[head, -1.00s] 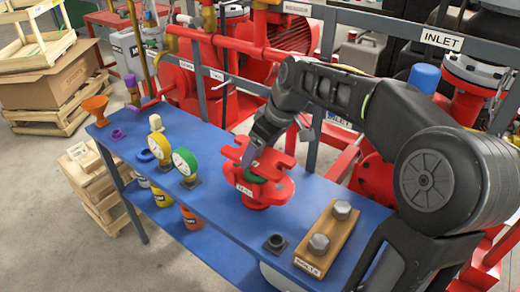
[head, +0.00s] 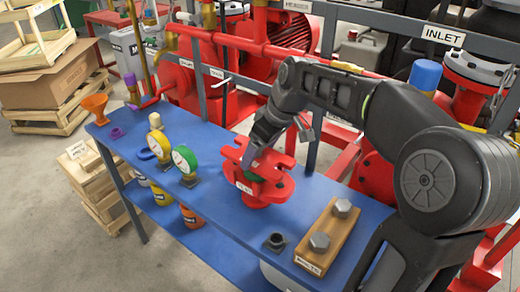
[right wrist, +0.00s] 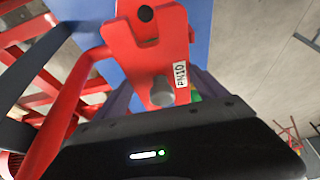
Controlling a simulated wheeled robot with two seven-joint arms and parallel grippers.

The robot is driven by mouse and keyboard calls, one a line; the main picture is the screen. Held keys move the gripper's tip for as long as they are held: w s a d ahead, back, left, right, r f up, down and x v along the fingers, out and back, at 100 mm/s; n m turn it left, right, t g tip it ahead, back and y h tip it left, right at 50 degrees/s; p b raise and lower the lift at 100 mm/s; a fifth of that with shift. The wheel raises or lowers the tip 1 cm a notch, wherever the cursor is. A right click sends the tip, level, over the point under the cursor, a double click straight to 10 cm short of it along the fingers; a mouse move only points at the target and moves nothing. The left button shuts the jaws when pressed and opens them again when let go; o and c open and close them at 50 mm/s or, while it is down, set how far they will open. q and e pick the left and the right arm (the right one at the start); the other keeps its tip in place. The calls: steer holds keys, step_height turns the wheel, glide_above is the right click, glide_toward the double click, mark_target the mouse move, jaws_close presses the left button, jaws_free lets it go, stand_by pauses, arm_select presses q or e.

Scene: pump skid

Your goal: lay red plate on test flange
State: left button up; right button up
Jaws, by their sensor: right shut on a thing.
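The red plate (head: 235,153), slotted at its edges, is at the red test flange (head: 268,197) on the blue bench. My right gripper (head: 257,162) comes down from the upper right and is shut on the plate. A little green shows between plate and flange; I cannot tell whether the plate touches. In the right wrist view the plate (right wrist: 140,60) carries a PN10 label, a dark hole and a grey knob (right wrist: 160,92). Purple fingers of my right gripper (right wrist: 160,100) show on both sides of it. My left gripper is not in view.
Two gauges, one yellow (head: 158,146) and one green (head: 184,160), stand left of the flange. A wooden block with bolts (head: 330,236) and a dark nut (head: 275,242) lie to its right. Grey rails and red pipes (head: 270,50) run behind the bench (head: 222,205).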

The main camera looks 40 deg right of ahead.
mark_target(262, 158)
steer(key=shift+f+b, duration=1.3)
steer(key=shift+f, duration=0.35)
steer(key=o, duration=1.9)
steer(key=shift+o, duration=0.5)
steer(key=shift+f, duration=0.1)
steer(key=v, duration=0.8)
